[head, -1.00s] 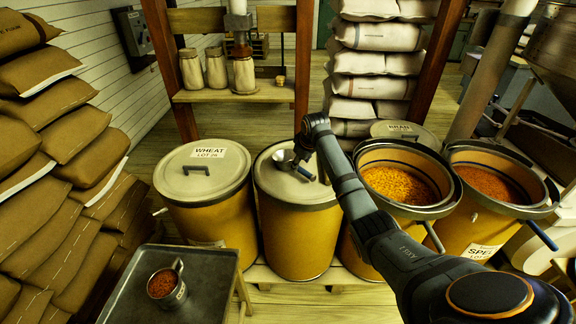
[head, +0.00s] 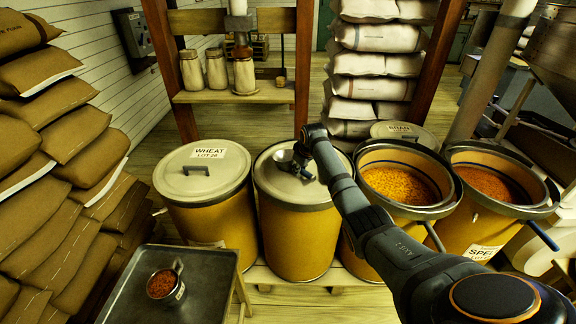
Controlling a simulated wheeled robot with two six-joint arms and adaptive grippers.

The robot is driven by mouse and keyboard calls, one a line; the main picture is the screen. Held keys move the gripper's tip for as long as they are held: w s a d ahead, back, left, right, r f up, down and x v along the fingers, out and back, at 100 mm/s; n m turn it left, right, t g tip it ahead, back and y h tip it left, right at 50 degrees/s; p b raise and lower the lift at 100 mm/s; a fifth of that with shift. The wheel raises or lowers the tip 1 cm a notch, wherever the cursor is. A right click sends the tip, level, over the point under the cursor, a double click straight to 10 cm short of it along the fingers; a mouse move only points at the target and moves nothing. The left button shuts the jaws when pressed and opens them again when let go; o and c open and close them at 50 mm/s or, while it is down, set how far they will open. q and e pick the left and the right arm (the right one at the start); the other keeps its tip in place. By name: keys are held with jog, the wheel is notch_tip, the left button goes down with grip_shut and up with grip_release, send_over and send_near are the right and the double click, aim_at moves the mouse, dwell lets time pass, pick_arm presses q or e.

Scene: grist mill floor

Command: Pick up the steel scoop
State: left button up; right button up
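The steel scoop (head: 284,157) lies on the grey lid (head: 283,186) of the second drum from the left. Its small metal bowl shows at the left of my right gripper; the rest of it is hidden behind the gripper. My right gripper (head: 300,168) reaches down at the lid beside the bowl, at or very near the scoop. Its fingers are dark and small, so I cannot tell whether they are open or closed on the scoop. My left gripper is out of view.
A lidded wheat drum (head: 205,205) stands to the left. Open grain drums (head: 402,205) stand to the right under my arm. A dark tray table (head: 205,285) at the front left holds a grain-filled cup (head: 164,285). Stacked brown sacks (head: 85,160) line the left side.

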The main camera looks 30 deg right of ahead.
grip_shut()
jog(key=shift+r, duration=0.15)
jog(key=shift+r, duration=0.3)
notch_tip(320, 180, up, 3)
jog(key=shift+f, duration=0.1)
jog(key=s+a+r, duration=0.3)
jog(key=s+r, duration=0.6)
jog(key=s, duration=0.4)
jog(key=shift+s+r+p, duration=0.2)
jog(key=shift+s+p, duration=0.15)
